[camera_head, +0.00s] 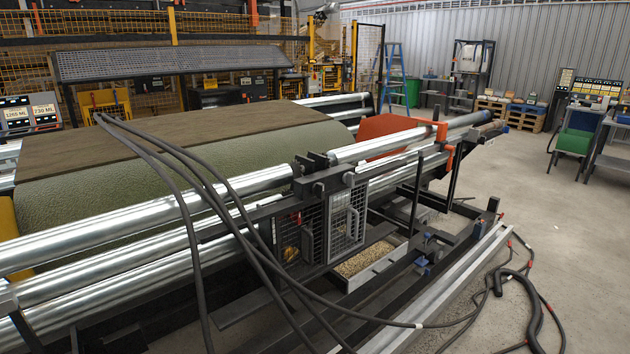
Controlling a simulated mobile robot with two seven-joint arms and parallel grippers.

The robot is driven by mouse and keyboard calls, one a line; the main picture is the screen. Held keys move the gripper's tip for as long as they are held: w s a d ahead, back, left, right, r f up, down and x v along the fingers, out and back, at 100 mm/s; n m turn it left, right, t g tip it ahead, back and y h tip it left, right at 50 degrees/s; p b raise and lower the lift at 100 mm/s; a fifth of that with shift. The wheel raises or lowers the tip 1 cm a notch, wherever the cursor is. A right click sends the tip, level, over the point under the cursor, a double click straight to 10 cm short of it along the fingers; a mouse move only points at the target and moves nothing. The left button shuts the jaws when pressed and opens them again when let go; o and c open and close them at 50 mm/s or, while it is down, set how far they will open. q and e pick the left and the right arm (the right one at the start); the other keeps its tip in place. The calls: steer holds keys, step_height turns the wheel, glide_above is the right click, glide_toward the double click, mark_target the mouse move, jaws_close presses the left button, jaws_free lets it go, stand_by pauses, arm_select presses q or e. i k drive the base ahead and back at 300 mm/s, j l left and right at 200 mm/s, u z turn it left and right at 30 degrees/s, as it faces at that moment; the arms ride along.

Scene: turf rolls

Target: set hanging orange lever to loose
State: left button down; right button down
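An orange part (441,132) sits at the right end of the steel rollers, and a bent orange piece (450,159) hangs below it. One of them may be the lever, but they are too small for me to tell which, or how it is set. The upper steel roller (380,146) runs up to the orange part from the left. Neither of my grippers is in view.
Black hoses (185,200) drape across the machine and run onto the floor at lower right. A mesh guard (346,222) and a tray of pellets (365,260) are at the machine's front. Long pale rails (450,290) edge it. The concrete floor (560,220) to the right is mostly clear.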

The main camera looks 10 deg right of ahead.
mark_target(448, 148)
steer(key=i+l+u, duration=0.1)
steer(key=i+l, duration=0.5)
steer(key=l, duration=0.2)
steer(key=i+l+u, duration=0.15)
steer(key=i+l, duration=0.15)
steer(key=l, duration=0.15)
steer(key=i+l+u, duration=0.1)
steer(key=i+l, duration=0.15)
steer(key=l, duration=0.2)
steer(key=i+l, duration=0.25)
steer(key=l, duration=0.2)
steer(key=i+l, duration=0.25)
steer(key=l, duration=0.2)
steer(key=i+l, duration=0.25)
steer(key=l, duration=0.2)
steer(key=i+l, duration=0.3)
steer(key=l, duration=0.15)
